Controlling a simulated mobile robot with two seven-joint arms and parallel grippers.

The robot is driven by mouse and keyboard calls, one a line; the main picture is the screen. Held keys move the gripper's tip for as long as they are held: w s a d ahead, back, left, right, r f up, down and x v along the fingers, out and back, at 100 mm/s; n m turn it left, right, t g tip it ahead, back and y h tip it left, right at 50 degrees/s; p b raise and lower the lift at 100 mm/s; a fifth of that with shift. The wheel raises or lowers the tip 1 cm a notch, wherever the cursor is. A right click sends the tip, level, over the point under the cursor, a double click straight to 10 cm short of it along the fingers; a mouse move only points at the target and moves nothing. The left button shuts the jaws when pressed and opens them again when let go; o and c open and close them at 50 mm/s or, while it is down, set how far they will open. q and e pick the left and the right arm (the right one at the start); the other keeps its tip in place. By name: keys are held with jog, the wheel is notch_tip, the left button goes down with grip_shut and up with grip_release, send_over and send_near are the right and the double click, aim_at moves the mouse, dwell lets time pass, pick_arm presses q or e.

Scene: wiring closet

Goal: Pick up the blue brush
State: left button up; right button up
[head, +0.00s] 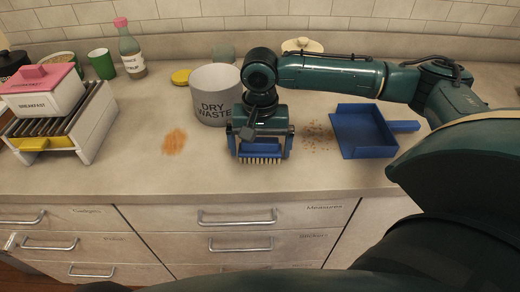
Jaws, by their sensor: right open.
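The blue brush (260,150) is on the counter near its front, its pale bristles pointing down. My right gripper (260,146) is directly over the brush, its two fingers open, one at each end of the blue body. I cannot tell whether the fingers touch it. The gripper hides the brush's upper part. My left gripper is not in view.
A blue dustpan (363,132) lies right of the brush, with crumbs (318,131) between them. A dry waste bin (213,96) stands behind. Orange powder (174,141) lies to the left. A toaster-like rack (95,125) stands far left. The counter's front strip is clear.

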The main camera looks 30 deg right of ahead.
aim_at(260, 143)
jog(key=shift+f, duration=0.75)
jog(key=shift+c, duration=0.3)
jog(key=c, duration=0.7)
jog(key=shift+o, duration=0.2)
jog(key=shift+r, duration=0.1)
notch_tip(260, 143, up, 10)
jog(key=shift+p, duration=0.35)
